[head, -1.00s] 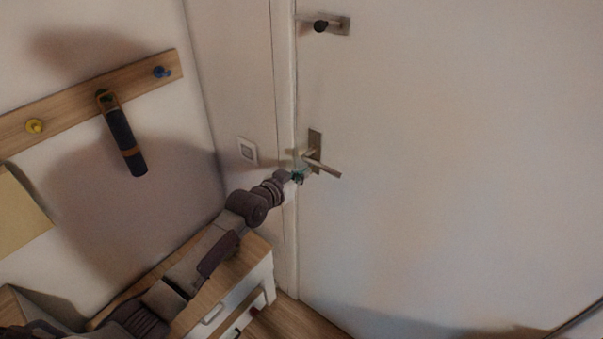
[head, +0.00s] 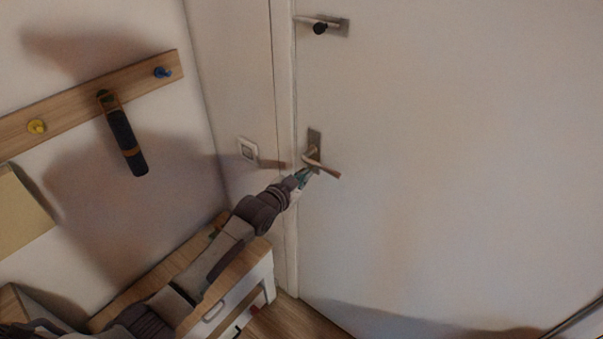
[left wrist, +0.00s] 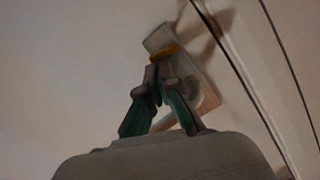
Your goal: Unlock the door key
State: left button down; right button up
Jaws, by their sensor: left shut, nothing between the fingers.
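The white door (head: 450,150) is shut, with a metal handle plate (head: 314,137) and lever (head: 326,170) near its left edge. My left gripper (head: 304,177) is at the lower part of this plate, just below and left of the lever's root. In the left wrist view its teal fingertips (left wrist: 157,83) are together, with nothing seen between them. Just beyond them are the handle plate (left wrist: 203,88) and a pale block-like part with an orange-yellow band (left wrist: 167,52). I cannot make out a key, nor whether the fingertips touch the hardware.
A light switch (head: 247,150) is on the wall to the left. A wooden peg rail (head: 70,104) holds a dark hanging item (head: 124,140). A wood-topped drawer cabinet (head: 245,265) stands below my left arm.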

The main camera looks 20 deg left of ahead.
pick_arm(q)
jog(key=m+t+b, duration=0.1)
jog(key=m+b, duration=0.1)
jog(key=m, duration=0.1)
jog(key=f+m+y+b, duration=0.1)
jog(key=m+b, duration=0.1)
jog(key=m, duration=0.2)
jog(key=f+m+t+y+b, duration=0.1)
jog(key=m+b, duration=0.1)
jog(key=m, duration=0.1)
jog(key=shift+s+d+f+t, duration=0.1)
jog(key=shift+d+f+t, duration=0.15)
jog(key=shift+t, duration=0.05)
dwell(0.6)
